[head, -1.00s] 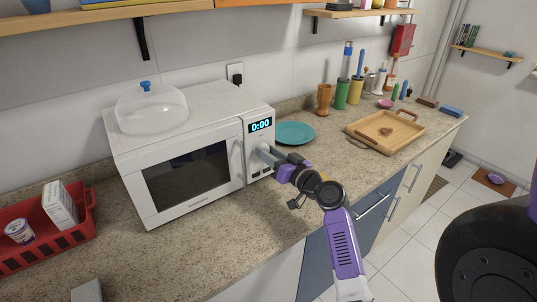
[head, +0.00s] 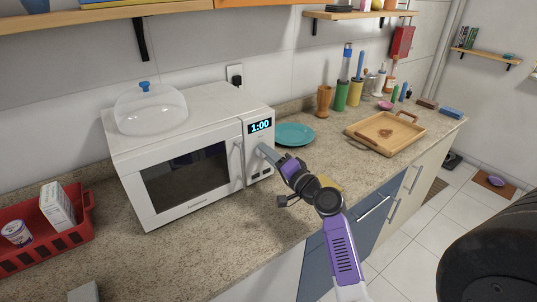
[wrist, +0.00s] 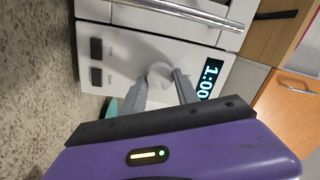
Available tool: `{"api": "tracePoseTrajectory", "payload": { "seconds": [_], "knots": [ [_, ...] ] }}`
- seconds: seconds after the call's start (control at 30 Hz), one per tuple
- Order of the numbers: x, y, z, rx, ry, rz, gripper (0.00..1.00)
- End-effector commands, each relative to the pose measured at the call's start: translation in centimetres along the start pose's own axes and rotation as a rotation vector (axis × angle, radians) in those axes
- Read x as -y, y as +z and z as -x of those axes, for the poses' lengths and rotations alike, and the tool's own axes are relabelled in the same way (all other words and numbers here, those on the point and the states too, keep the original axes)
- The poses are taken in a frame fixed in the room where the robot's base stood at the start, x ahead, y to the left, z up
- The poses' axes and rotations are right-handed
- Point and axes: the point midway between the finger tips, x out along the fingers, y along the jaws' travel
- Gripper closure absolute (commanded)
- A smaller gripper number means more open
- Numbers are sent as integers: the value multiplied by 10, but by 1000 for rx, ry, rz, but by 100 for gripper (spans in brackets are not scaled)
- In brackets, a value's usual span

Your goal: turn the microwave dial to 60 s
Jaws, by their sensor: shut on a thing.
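The white microwave (head: 205,112) stands on the counter with its door shut. Its display (head: 260,126) reads 1:00, and the display also shows sideways in the wrist view (wrist: 210,79). The round pale dial (wrist: 159,73) is between my two fingertips in the wrist view. My gripper (head: 263,150) is shut on the dial, with one finger on each side of it. In the head view the fingers largely hide the dial. Two dark buttons (wrist: 96,61) sit on the panel beside the dial.
A clear dome with a blue knob (head: 146,87) sits on the microwave. A teal plate (head: 295,134) lies to its right, and a wooden tray (head: 410,130) further right. A red basket (head: 50,245) is at the left.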

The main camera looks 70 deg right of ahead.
Motion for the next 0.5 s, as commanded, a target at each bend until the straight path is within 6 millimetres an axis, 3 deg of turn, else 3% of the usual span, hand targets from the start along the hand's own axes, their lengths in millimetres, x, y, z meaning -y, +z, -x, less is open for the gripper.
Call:
{"api": "tracePoseTrajectory", "payload": {
  "seconds": [0.5],
  "knots": [
    [-1,0,1,-8,0,-105,100]
  ]
}}
